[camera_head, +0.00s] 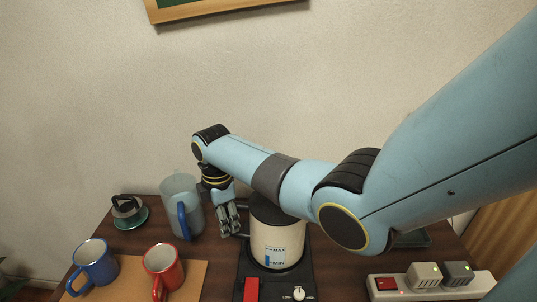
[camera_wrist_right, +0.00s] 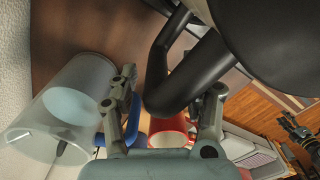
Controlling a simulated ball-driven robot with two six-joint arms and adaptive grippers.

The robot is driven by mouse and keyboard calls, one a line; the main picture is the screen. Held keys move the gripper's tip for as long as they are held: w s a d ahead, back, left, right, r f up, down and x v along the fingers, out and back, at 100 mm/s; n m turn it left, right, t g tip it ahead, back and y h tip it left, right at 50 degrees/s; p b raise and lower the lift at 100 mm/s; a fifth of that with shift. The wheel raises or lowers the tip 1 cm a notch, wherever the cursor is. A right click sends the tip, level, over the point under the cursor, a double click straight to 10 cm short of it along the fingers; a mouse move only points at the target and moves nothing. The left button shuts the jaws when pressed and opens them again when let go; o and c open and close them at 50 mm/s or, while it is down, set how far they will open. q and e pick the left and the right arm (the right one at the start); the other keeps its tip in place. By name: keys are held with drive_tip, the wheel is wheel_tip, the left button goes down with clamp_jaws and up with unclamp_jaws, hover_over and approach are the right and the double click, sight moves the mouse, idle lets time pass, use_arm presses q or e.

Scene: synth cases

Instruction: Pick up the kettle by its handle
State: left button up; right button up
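The cream kettle (camera_head: 277,246) with a dark lid stands upright on a black hot plate (camera_head: 296,280). Its lid is partly covered by my right arm. My right gripper (camera_head: 230,220) is at the kettle's left side, pointing down, at the handle. In the right wrist view the black handle (camera_wrist_right: 165,98) lies between the two spread fingers of the right gripper (camera_wrist_right: 168,105). The fingers are apart and do not look closed on it; whether either touches it is not clear.
A translucent pitcher (camera_head: 178,200) with a blue handle stands close left of the right gripper. A blue mug (camera_head: 95,262) and a red mug (camera_head: 162,266) stand on a tan mat at the front left. A power strip (camera_head: 420,288) lies at the right.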

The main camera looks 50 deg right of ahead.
clamp_jaws()
drive_tip(key=shift+w+d, duration=0.1)
drive_tip(key=shift+d, duration=0.05)
idle(0.4)
drive_tip(key=shift+r, duration=0.15)
